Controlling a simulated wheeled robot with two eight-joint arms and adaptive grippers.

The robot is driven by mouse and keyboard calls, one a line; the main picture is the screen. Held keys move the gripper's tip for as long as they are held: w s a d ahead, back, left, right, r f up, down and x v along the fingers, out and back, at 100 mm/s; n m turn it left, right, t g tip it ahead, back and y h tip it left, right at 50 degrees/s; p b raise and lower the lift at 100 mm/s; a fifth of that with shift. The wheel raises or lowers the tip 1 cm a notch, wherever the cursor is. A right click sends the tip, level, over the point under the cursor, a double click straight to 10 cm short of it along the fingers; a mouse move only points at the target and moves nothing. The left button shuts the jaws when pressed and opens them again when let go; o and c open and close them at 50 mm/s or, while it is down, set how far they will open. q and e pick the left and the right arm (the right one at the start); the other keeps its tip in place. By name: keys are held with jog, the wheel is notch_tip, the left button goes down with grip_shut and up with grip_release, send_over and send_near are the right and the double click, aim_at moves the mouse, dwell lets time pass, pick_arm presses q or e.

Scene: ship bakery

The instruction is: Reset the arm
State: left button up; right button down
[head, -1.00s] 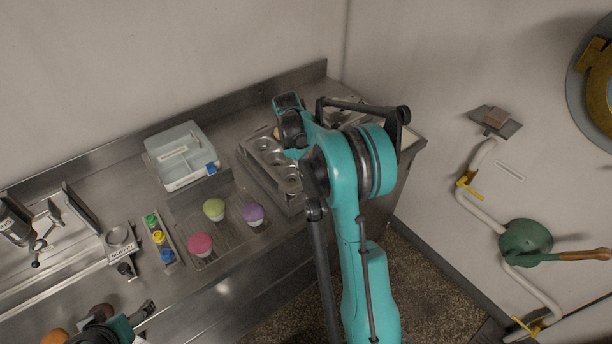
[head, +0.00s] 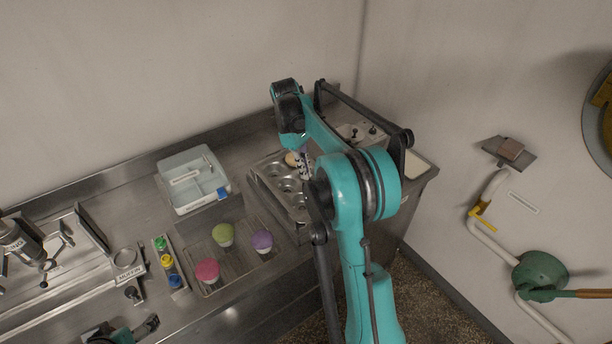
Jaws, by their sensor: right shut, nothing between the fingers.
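My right arm rises from the bottom right, bends at a large teal elbow and folds down over the metal muffin tin (head: 262,180). My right gripper (head: 304,168) is small and partly hidden beside the forearm, above the tin's far part. It is shut with nothing in it. A pale round item (head: 291,159) sits at the tin's far end, close to the gripper. A teal and dark piece at the bottom edge looks like my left gripper (head: 148,324); it is mostly cut off and its jaws cannot be made out.
Green (head: 223,235), purple (head: 262,240) and pink (head: 207,271) cupcakes stand on a wire-like tray (head: 236,268). Small coloured bottles (head: 168,262) and a muffin-labelled holder (head: 127,258) are left.

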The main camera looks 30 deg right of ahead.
dwell(0.3)
jog(key=s+a+r+m+t+b, duration=0.15)
jog(key=s+a+t+b, duration=0.35)
jog(key=s+a, duration=0.5)
jog(key=s+a+f+m+t+b, duration=0.1)
jog(key=s+a+f+t+b, duration=0.1)
jog(key=s+a+f, duration=0.2)
jog(key=s+a+f+m+t+y+b, duration=0.1)
jog(key=s+a+f+m+t+b, duration=0.1)
jog(key=s+f, duration=0.4)
jog(key=s+a+b, duration=0.1)
jog(key=s+a, duration=0.1)
jog(key=s, duration=0.1)
jog(key=shift+t, duration=0.3)
jog(key=shift+f+m, duration=0.1)
jog(key=shift+m, duration=0.15)
